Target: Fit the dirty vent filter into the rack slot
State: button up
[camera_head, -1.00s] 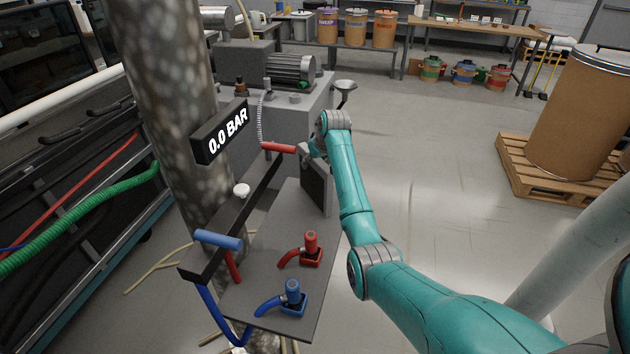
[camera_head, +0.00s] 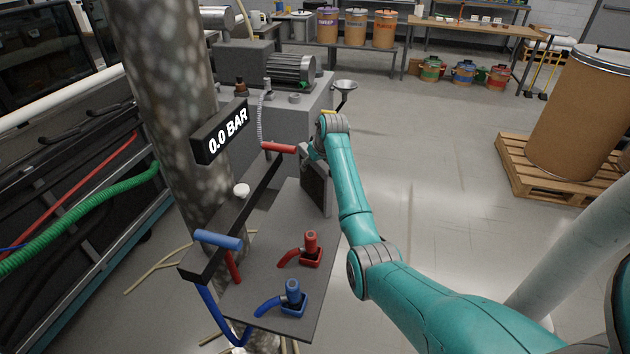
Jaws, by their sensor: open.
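My gripper (camera_head: 307,153) is small and mostly hidden behind my teal arm, beyond the grey plate. It is open, beside the red-handled valve and just above a dark square panel. This panel (camera_head: 315,190) stands upright and tilted at the far right edge of the plate. It may be the vent filter or part of its rack; I cannot tell which. No slot is clearly visible. Whether the gripper touches the panel cannot be seen.
The grey plate (camera_head: 262,270) carries a red fitting (camera_head: 310,246) and a blue fitting (camera_head: 292,294). A black manifold bar (camera_head: 212,259) with red and blue handles runs along its left. A pump cabinet (camera_head: 285,125) stands behind.

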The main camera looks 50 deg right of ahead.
grip_shut()
jog(key=shift+r, duration=0.15)
